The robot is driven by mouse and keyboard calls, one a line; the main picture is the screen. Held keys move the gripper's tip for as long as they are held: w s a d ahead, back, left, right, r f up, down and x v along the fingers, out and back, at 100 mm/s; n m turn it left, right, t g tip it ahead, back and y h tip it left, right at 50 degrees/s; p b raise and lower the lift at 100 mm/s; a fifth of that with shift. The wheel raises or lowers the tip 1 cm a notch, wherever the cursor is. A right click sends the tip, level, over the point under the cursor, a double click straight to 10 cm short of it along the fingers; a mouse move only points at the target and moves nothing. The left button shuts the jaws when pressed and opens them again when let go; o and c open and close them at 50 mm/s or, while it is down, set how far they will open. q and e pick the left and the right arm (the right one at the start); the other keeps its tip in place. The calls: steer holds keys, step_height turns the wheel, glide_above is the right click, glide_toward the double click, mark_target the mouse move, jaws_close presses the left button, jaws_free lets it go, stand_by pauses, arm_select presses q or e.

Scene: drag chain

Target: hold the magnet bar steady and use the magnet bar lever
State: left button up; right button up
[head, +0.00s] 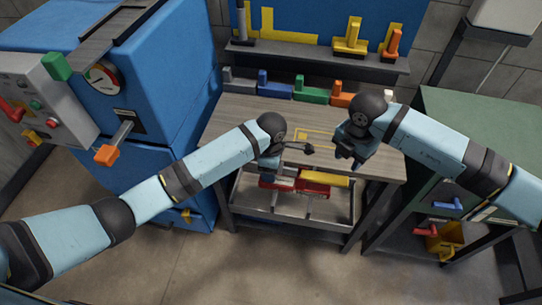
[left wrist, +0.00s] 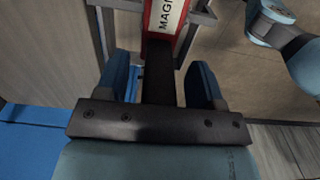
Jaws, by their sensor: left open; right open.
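The magnet bar (head: 312,188) is a red body low at the bench front, over the tray; its lettered red end also shows in the left wrist view (left wrist: 166,16). A dark handle (left wrist: 160,80) runs from that end between the blue fingers of my left gripper (left wrist: 162,75), which is open around it. In the head view my left gripper (head: 271,165) points down at the bar's left end, its fingertips partly hidden. A thin dark lever with a knob (head: 308,149) shows to its right. My right gripper (head: 346,155) is open and empty, right of the knob and apart from it.
The wooden bench (head: 235,110) carries a row of coloured blocks (head: 311,90) at its back. A grey tray (head: 285,214) hangs below its top. A blue machine (head: 165,75) stands left and a green cabinet (head: 460,115) right. The floor in front is clear.

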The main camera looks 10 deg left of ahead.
arm_select(q)
steer(key=shift+f, duration=0.5)
steer(key=c, duration=1)
steer(key=shift+c, duration=0.7)
arm_select(e)
jaws_close()
step_height(320, 180, up, 6)
steer(key=n, duration=0.7)
steer(key=shift+d, duration=0.2)
steer(key=shift+w, duration=0.1)
